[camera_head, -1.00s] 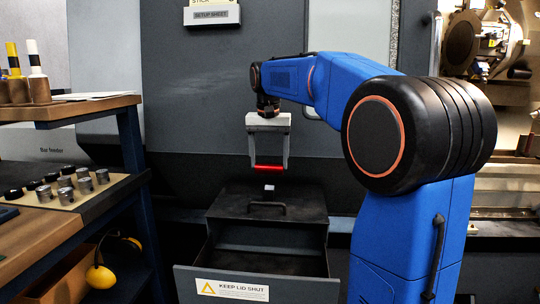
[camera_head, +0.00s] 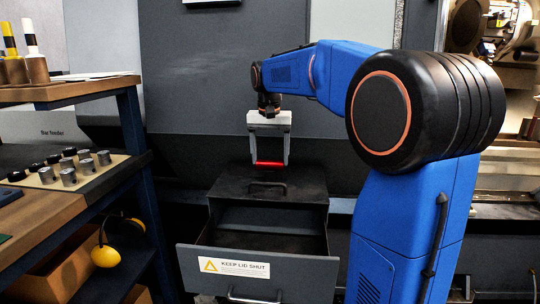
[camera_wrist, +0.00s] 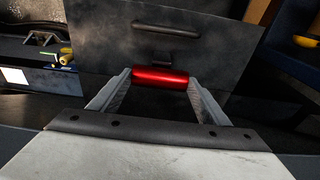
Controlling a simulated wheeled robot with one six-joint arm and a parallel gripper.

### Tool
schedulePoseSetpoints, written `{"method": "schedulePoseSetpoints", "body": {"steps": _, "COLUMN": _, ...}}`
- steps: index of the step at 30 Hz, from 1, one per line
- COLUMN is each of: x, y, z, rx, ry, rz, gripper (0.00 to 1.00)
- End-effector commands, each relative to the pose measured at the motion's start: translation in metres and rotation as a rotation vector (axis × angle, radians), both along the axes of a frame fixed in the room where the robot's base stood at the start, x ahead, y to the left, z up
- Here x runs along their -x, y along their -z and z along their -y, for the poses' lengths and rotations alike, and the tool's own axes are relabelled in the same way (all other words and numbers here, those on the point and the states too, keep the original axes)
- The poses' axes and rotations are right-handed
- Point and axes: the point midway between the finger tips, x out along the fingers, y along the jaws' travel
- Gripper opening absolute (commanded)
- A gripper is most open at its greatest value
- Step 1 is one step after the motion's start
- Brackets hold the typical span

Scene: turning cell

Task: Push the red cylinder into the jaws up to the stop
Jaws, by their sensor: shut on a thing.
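The red cylinder (camera_head: 269,164) is held crosswise between the fingertips of my gripper (camera_head: 269,158), above the dark box. In the wrist view the red cylinder (camera_wrist: 160,75) lies level between the two grey fingers of my gripper (camera_wrist: 160,80). The gripper is shut on its two ends and points down. The machine's chuck jaws are not clearly visible; part of the round machine interior (camera_head: 468,25) shows at the upper right, partly behind my arm.
A dark box (camera_head: 225,187) with a lid handle and an open front drawer (camera_head: 215,245) stands below the gripper. A shelf unit (camera_head: 130,140) at the left holds a tray (camera_head: 95,182) of several dark and metal cylinders.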

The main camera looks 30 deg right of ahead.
Motion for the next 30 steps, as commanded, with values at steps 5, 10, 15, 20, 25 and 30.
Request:
{"method": "schedulePoseSetpoints", "body": {"steps": 5, "x": 0.0, "y": -0.0004, "z": 0.0, "rx": 0.0, "ry": 0.0, "rz": 0.0, "gripper": 0.41}}
{"method": "schedulePoseSetpoints", "body": {"steps": 10, "x": 0.0, "y": 0.0003, "z": 0.0, "rx": 0.0, "ry": 0.0, "rz": 0.0, "gripper": 0.41}}
{"method": "schedulePoseSetpoints", "body": {"steps": 15, "x": 0.0, "y": 0.0021, "z": 0.0, "rx": 0.0, "ry": 0.0, "rz": 0.0, "gripper": 0.41}}
{"method": "schedulePoseSetpoints", "body": {"steps": 20, "x": -0.0001, "y": 0.0025, "z": 0.0, "rx": 0.0, "ry": 0.0, "rz": 0.0, "gripper": 0.92}}
{"method": "schedulePoseSetpoints", "body": {"steps": 25, "x": 0.0, "y": 0.0026, "z": 0.0, "rx": 0.0, "ry": 0.0, "rz": 0.0, "gripper": 0.92}}
{"method": "schedulePoseSetpoints", "body": {"steps": 30, "x": 0.0001, "y": 0.0003, "z": -0.0002, "rx": 0.0, "ry": 0.0, "rz": 0.0, "gripper": 0.92}}
